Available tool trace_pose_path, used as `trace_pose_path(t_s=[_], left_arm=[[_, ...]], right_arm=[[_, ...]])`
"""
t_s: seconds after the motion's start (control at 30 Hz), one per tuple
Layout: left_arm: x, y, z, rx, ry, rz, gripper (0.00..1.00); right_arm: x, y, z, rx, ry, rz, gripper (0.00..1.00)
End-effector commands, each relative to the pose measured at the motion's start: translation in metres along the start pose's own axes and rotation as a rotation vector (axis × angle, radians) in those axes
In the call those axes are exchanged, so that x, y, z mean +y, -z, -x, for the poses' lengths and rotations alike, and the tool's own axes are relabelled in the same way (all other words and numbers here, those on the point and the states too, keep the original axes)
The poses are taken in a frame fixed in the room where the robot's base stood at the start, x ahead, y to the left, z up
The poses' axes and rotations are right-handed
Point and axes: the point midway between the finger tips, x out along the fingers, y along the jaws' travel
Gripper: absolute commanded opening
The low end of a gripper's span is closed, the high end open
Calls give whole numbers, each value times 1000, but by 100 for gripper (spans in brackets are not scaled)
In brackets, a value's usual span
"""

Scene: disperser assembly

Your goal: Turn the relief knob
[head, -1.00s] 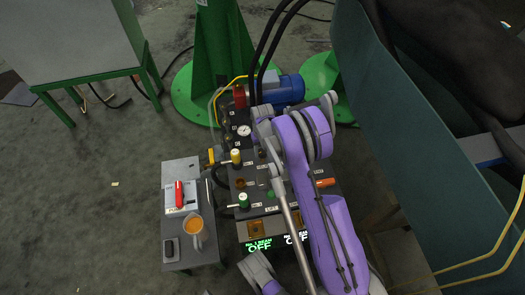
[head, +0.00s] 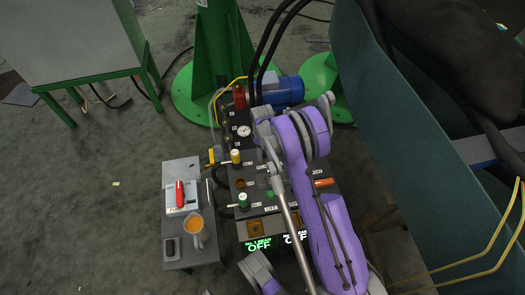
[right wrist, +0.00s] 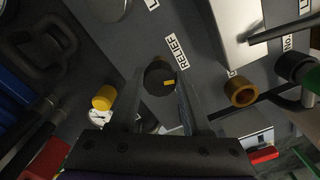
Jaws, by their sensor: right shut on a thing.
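The relief knob (right wrist: 158,77) is a dark round knob with a yellow mark on its face. It sits on the grey panel under the label RELIEF in the right wrist view. My right gripper (right wrist: 160,92) has one finger on each side of the knob and is shut on it. In the head view my purple right arm covers much of the panel (head: 262,210), and I cannot make out the knob there. My left gripper is not in view.
Black hoses (head: 262,50) rise behind.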

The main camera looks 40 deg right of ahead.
Motion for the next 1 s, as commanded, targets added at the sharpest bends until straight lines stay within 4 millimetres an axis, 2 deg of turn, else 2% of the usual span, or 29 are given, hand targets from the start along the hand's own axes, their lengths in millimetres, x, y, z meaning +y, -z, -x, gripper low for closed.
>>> trace_pose_path(t_s=[0.2, 0.5, 1.0], left_arm=[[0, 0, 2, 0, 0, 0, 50], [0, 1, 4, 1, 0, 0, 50], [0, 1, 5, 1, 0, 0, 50]], right_arm=[[0, 0, 0, 0, 0, 189, 0], [1, 0, 0, 0, 0, 381, 0], [1, 0, 0, 0, 0, 478, 0]])
